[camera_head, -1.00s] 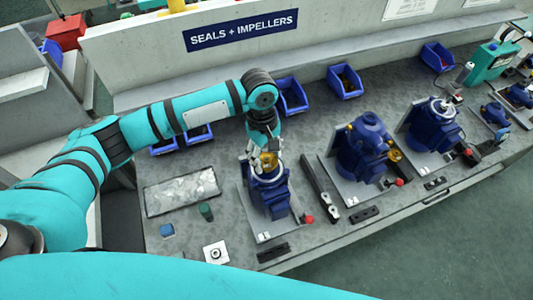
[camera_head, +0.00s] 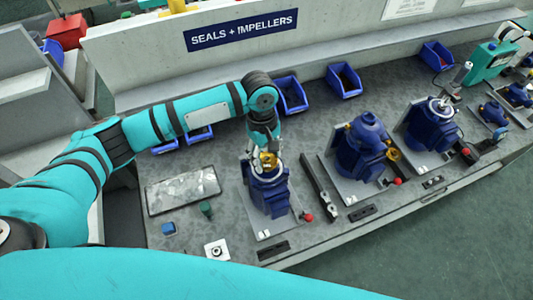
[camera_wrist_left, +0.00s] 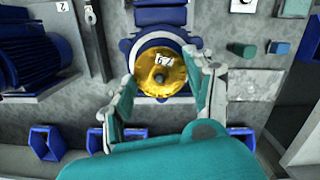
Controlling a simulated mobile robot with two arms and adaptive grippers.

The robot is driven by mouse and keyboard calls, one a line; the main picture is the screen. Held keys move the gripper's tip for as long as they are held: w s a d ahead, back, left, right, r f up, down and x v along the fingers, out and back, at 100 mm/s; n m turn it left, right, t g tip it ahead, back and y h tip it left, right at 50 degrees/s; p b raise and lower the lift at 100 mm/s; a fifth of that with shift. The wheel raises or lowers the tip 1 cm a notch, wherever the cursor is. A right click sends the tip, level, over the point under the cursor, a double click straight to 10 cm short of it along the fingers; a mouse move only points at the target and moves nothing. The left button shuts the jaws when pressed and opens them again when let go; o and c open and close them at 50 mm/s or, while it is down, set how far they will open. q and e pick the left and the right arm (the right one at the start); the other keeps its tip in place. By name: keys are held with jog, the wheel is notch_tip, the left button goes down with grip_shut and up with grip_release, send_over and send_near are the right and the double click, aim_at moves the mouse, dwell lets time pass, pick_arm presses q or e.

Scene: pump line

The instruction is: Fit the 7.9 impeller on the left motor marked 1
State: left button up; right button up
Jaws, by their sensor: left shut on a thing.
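The left motor (camera_head: 268,196) is a blue unit on a grey plate, nearest the arm in the head view. A gold impeller (camera_wrist_left: 160,72) with a white tag lies over the pale ring of this motor in the left wrist view. The tag is upside down and seems to read 7.9. My left gripper (camera_wrist_left: 163,78) is shut on the impeller, one finger at each side. In the head view the impeller (camera_head: 268,161) is partly covered by my left gripper (camera_head: 266,150). I cannot tell whether it is fully seated. My right gripper is out of view.
A middle blue motor (camera_head: 362,148) and a right motor (camera_head: 428,125) stand along the bench. A dark bar (camera_head: 320,188) lies right of the left motor. Blue bins (camera_head: 291,95) line the back. A light tray (camera_head: 182,190) and small green and blue blocks lie to the left.

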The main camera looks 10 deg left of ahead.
pick_arm(q)
jog(key=shift+f, duration=0.2)
jog(key=o, duration=1.2)
jog(key=shift+o, duration=0.5)
jog(key=o, duration=0.3)
